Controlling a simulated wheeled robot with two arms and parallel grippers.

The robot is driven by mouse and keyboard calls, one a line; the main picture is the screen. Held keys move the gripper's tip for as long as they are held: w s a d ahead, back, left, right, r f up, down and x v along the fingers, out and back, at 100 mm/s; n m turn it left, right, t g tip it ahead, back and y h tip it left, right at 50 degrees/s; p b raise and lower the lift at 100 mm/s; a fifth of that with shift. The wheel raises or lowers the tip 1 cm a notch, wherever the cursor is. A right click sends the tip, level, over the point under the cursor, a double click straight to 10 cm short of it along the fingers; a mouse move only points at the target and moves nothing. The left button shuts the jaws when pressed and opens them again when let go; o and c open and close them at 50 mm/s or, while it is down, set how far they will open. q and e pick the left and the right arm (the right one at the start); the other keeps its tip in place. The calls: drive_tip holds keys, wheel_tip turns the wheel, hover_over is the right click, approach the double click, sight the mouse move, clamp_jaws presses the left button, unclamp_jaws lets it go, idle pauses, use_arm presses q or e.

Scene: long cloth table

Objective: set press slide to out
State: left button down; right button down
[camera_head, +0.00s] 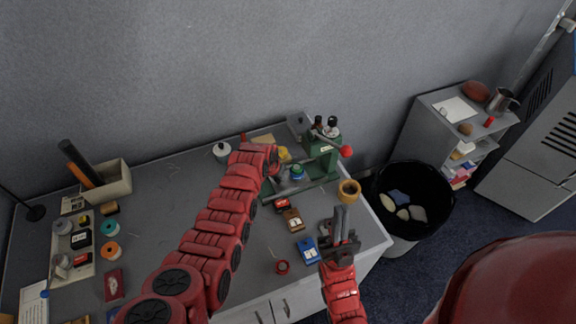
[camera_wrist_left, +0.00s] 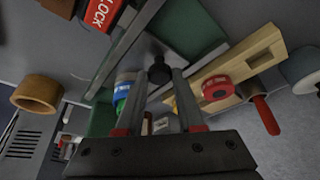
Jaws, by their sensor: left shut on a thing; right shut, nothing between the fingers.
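The green press (camera_head: 325,158) stands at the back right of the table, with a red ball on its lever (camera_head: 346,152). A round part with a blue and green top (camera_head: 297,172) sits at its base; its blue and white side shows in the left wrist view (camera_wrist_left: 126,78). My left gripper (camera_wrist_left: 158,76) is shut on a black knob (camera_wrist_left: 159,68) beside the press's metal rail (camera_wrist_left: 122,48). In the head view my left arm partly hides this spot. I cannot tell the slide's exact position. My right gripper (camera_head: 341,222) is shut and empty, in front of the press.
A tan ring (camera_head: 349,190) stands near the table's right edge. A blue box (camera_head: 308,250), a brown box (camera_head: 292,219) and a red ring (camera_head: 282,267) lie in front of the press. A black-lined bin (camera_head: 440,180) stands right of the table.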

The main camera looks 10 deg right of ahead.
use_arm(q)
drive_tip(key=a, duration=0.2)
drive_tip(key=s+a, duration=0.1)
drive_tip(key=a, duration=0.1)
drive_tip(key=shift+a, duration=0.25)
drive_tip(key=shift+a+f, duration=0.1)
drive_tip(key=shift+a, duration=0.1)
drive_tip(key=c, duration=0.5)
unclamp_jaws()
drive_tip(key=shift+a, duration=0.1)
drive_tip(key=shift+c, duration=0.2)
